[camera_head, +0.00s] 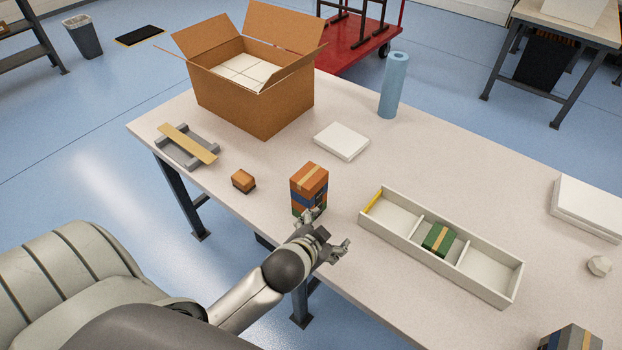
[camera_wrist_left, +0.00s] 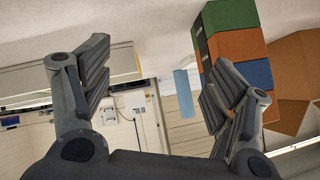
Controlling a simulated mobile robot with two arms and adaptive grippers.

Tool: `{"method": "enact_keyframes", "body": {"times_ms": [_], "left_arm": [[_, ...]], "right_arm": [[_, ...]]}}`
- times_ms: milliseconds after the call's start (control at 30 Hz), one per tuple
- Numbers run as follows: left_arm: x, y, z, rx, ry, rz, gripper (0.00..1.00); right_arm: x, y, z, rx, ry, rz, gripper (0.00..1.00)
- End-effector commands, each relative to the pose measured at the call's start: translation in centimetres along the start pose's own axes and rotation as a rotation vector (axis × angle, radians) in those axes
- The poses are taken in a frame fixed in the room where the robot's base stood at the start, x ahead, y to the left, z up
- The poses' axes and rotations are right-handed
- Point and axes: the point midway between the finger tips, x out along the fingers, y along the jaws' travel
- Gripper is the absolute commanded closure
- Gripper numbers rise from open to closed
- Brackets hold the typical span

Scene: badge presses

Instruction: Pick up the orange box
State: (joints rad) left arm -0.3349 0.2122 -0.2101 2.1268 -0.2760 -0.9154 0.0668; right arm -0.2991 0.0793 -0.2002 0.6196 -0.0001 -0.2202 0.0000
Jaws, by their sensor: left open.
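A stack of boxes stands on the table, with an orange box (camera_head: 310,175) with a tan tape strip on top. Below it are a blue box (camera_head: 296,196), then orange and green at the bottom. The stack's green box (camera_wrist_left: 231,14) and blue box (camera_wrist_left: 257,73) also show upside down in the left wrist view. A smaller orange box (camera_head: 243,181) lies alone to the left; I cannot tell which is meant. My left gripper (camera_head: 328,230) is open and empty, just in front of the stack, with one finger overlapping it. My right gripper is not in view.
A divided white tray (camera_head: 487,291) holding a green box (camera_head: 438,239) lies to the right. A grey rack (camera_head: 172,151) with a tan bar, an open cardboard box (camera_head: 254,103), a white slab (camera_head: 341,140) and a blue roll (camera_head: 393,86) stand farther back.

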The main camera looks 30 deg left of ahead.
Motion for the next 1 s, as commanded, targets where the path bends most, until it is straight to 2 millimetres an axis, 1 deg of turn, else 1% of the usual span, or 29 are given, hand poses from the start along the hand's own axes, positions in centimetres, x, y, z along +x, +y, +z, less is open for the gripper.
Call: {"method": "enact_keyframes", "body": {"times_ms": [33,67,100,133,167,200,267,300,367,400,500,533,600,633,733,800,867,900,967,1000], "left_arm": [[0.4,-0.9,-2.4,0.031,0.079,-0.029,0.2],[0.6,-1.4,-3.9,0.051,0.13,-0.046,0.2],[0.6,-1.9,-6.1,0.082,0.204,-0.068,0.2],[0.6,-2.3,-7.8,0.107,0.261,-0.084,0.2],[0.5,-2.6,-9.5,0.133,0.319,-0.1,0.2],[0.2,-3.0,-11.8,0.17,0.399,-0.119,0.2],[-0.5,-3.2,-15.3,0.236,0.524,-0.145,0.2],[-1.1,-3.2,-17.6,0.282,0.608,-0.159,0.2],[-2.3,-2.9,-20.8,0.361,0.736,-0.175,0.2],[-3.2,-2.6,-22.8,0.416,0.819,-0.182,0.2],[-5.6,-1.1,-26.9,0.569,1.017,-0.185,0.2],[-6.3,-0.5,-27.8,0.618,1.074,-0.181,0.2],[-8.0,1.1,-29.6,0.739,1.197,-0.166,0.2],[-8.6,1.8,-30.1,0.794,1.245,-0.157,0.2],[-10.3,4.3,-31.1,0.988,1.392,-0.109,0.2],[-11.1,6.0,-30.9,1.135,1.475,-0.061,0.2],[-11.4,7.2,-30.4,1.266,1.529,-0.013,0.2],[-11.4,7.9,-29.9,1.356,1.558,0.024,0.2],[-11.1,8.7,-28.7,1.493,1.586,0.088,0.2],[-10.8,8.9,-27.8,1.586,1.595,0.136,0.2]], "right_arm": [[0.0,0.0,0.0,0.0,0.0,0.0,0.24],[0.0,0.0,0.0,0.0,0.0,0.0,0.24],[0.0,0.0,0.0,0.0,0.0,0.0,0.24],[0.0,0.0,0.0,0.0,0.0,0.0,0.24],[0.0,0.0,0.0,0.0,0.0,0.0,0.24],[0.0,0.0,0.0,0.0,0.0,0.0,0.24],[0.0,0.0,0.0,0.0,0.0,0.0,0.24],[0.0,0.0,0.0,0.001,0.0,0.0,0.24],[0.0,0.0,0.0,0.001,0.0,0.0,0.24],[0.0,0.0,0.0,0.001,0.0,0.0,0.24],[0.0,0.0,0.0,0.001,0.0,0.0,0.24],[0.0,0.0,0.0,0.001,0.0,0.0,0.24],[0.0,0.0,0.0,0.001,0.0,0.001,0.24],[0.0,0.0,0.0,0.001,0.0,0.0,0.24],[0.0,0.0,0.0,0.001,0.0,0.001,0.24],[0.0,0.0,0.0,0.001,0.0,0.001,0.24],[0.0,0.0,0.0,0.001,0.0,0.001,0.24],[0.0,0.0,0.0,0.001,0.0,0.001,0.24],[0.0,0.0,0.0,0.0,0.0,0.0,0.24],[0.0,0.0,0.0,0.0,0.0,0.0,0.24]]}}
